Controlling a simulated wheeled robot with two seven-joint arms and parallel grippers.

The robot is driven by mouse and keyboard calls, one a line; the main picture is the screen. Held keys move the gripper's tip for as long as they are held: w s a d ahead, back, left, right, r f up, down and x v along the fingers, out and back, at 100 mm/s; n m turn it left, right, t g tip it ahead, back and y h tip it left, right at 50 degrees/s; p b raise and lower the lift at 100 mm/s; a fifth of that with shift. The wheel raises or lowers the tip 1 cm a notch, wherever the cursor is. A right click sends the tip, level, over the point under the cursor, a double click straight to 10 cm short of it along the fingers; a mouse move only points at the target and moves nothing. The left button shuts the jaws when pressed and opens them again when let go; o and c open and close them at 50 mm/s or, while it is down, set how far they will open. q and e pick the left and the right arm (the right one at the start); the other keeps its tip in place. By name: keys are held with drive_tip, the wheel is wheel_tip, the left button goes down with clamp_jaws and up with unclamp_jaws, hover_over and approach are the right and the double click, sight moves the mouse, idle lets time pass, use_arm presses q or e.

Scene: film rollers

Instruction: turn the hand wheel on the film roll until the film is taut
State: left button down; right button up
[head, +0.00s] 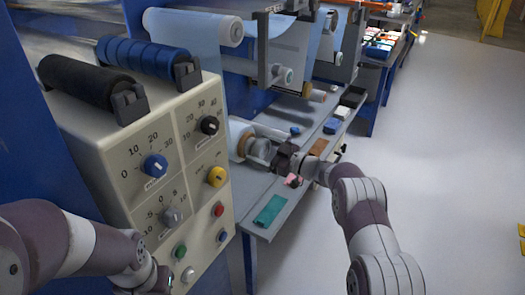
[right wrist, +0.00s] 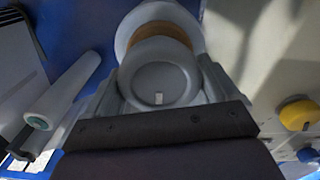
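The hand wheel (right wrist: 160,78) is a pale grey disc with a small white mark near its lower edge. It sits on the end of the film roll, in front of a tan band (right wrist: 170,32) and a pale flange. In the head view the film roll (head: 237,134) is low on the machine, beyond the control box. My right gripper (head: 262,150) is at the roll's end. In the right wrist view its fingers stand spread on both sides of the wheel, with no clear gap at the rim. Firm contact cannot be told. My left gripper is not visible; only its arm shows at lower left.
A beige control box (head: 150,140) with knobs and buttons fills the left. Other film rolls hang above.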

drive_tip(key=shift+f+n+b, duration=0.2)
drive_tip(key=shift+n+b, duration=1.6)
drive_tip(key=shift+n, duration=0.2)
drive_tip(key=n+b, duration=0.2)
drive_tip(key=n, duration=0.1)
drive_tip(key=shift+n+b, duration=1.05)
drive_tip(key=shift+n, duration=0.25)
drive_tip(key=shift+r, duration=0.1)
